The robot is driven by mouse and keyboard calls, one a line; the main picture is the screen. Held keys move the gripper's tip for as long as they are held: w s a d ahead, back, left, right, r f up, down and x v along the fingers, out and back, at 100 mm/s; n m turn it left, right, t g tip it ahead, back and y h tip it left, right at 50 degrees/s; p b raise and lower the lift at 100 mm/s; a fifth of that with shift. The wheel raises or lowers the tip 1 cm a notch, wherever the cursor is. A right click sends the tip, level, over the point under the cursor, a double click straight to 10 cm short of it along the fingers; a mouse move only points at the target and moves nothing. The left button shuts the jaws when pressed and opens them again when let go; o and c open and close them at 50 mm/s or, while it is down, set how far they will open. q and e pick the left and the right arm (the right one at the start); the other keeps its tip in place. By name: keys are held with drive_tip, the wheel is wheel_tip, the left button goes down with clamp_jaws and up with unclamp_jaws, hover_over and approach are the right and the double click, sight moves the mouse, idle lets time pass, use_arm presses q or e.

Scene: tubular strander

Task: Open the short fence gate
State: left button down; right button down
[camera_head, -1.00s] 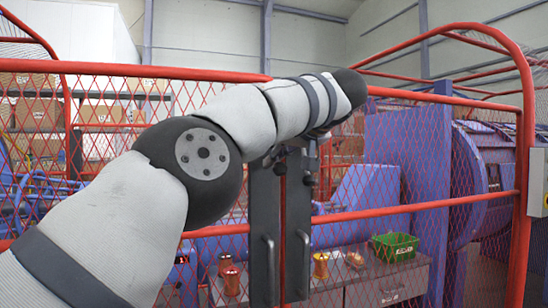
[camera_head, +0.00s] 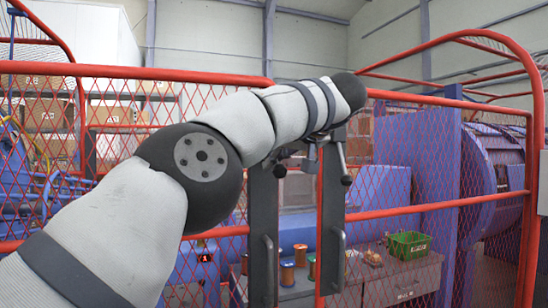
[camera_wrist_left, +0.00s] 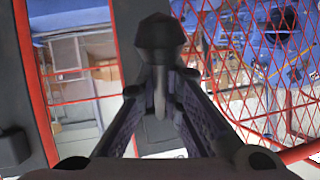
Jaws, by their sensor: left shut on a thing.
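The red mesh fence has two gate leaves that meet at two dark upright plates. The left plate (camera_head: 263,235) and the right plate (camera_head: 332,215) each carry a grey bar handle, and a clear gap stands between them. My left gripper (camera_head: 318,152) is at the top of the right plate, mostly hidden behind my own wrist. In the left wrist view my left gripper (camera_wrist_left: 160,75) is shut on a dark latch knob (camera_wrist_left: 160,35), with its fingers converging on it. The right leaf (camera_head: 430,208) has red rails and mesh. My right gripper is out of view.
Behind the fence are a blue machine (camera_head: 495,175), a grey bench with a green crate (camera_head: 408,245) and copper spools (camera_head: 287,273). Cardboard boxes (camera_head: 45,115) sit on shelves at the back left. The fence curves toward me at the right.

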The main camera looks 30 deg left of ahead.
use_arm(q)
drive_tip(key=shift+s, duration=0.1)
drive_tip(key=shift+w+d, duration=0.15)
drive_tip(key=shift+w, duration=0.1)
drive_tip(key=c, duration=1.7)
unclamp_jaws()
drive_tip(key=shift+w+d, duration=0.1)
drive_tip(key=shift+w, duration=0.1)
drive_tip(key=shift+s, duration=0.15)
drive_tip(key=v, duration=1.2)
drive_tip(key=shift+o, duration=0.2)
